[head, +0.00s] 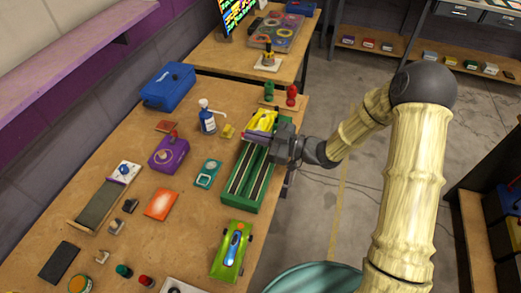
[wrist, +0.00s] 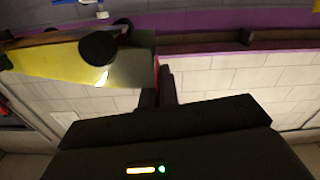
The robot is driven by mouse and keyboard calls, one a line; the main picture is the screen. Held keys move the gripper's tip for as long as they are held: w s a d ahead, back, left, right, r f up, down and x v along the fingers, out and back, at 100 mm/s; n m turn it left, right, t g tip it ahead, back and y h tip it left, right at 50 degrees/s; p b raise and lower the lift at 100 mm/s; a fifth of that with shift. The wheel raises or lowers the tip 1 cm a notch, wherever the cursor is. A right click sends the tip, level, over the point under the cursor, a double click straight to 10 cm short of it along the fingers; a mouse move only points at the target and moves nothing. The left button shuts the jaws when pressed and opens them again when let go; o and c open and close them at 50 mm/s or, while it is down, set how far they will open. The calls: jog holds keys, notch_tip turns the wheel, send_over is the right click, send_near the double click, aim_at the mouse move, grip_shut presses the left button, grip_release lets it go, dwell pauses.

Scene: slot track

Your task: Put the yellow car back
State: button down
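The yellow car (head: 261,121) is at the far end of the green slot track (head: 238,196) in the head view. In the wrist view the yellow car (wrist: 60,58) fills the upper left, with a black wheel showing. My gripper (head: 275,141) is at the near right side of the car, low over the track. In the wrist view my gripper's dark fingers (wrist: 158,90) are close together by the car's right end. Whether they pinch the car cannot be told. A green car (head: 232,251) with a blue canopy stands beyond the track's near end.
A blue toolbox (head: 168,87), a blue bottle (head: 207,120), a purple box (head: 168,154), a teal item (head: 208,173) and an orange packet (head: 161,204) lie left of the track. Red and green pieces (head: 291,94) stand behind it.

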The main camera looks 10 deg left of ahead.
notch_tip(320, 180, down, 6)
jog(key=shift+r+p, duration=0.15)
jog(key=shift+p, duration=0.2)
jog(key=shift+f, duration=1.85)
jog(key=shift+f, duration=0.1)
jog(key=shift+f, duration=0.15)
jog(key=c, duration=1.7)
grip_release()
jog(key=shift+p, duration=0.3)
